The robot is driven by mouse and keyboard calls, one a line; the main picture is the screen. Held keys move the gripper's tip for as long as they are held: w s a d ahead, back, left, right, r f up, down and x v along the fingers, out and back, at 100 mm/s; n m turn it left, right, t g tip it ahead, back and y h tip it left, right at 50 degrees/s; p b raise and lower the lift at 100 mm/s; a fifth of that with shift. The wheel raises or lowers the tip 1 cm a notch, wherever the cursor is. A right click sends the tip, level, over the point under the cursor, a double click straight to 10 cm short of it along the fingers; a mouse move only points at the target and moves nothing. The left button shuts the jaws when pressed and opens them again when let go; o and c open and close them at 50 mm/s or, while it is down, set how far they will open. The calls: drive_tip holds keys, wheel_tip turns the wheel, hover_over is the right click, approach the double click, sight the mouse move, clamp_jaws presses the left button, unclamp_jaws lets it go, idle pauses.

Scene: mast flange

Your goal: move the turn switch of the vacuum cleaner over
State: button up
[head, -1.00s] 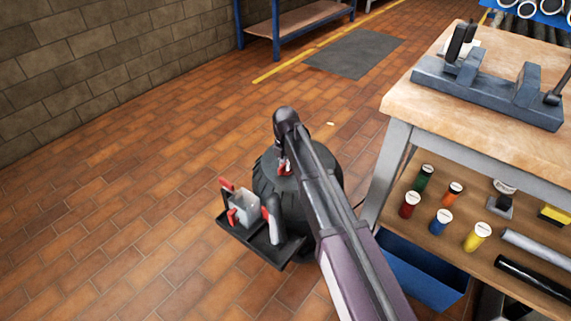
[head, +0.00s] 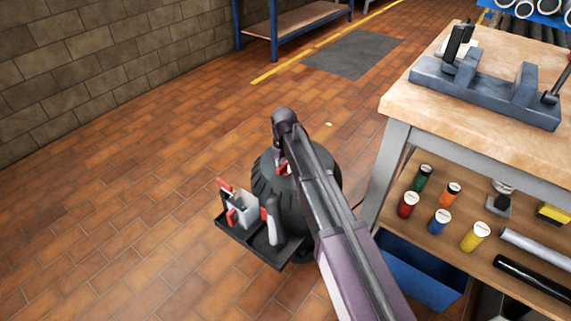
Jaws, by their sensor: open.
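The vacuum cleaner (head: 262,185) is a dark, ribbed, drum-shaped body standing on the brick floor in the middle of the head view. My arm crosses over it from the lower right and covers much of its right side. A small red part (head: 282,169) shows on or just above its top, beside my arm; I cannot tell for sure that it is the turn switch. My gripper (head: 280,155) points down at the arm's far end, over the top of the vacuum cleaner. It is open. Its fingertips are mostly hidden, and I cannot tell whether they touch anything.
A black tray (head: 235,236) with red-tipped tools sits in front of the vacuum cleaner. A workbench (head: 400,95) with a grey vise (head: 480,97) stands at right; its lower shelf holds several coloured cans. A blue bin (head: 420,275) is below. The floor at left is clear.

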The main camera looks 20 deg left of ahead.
drive_tip(key=shift+m, duration=0.5)
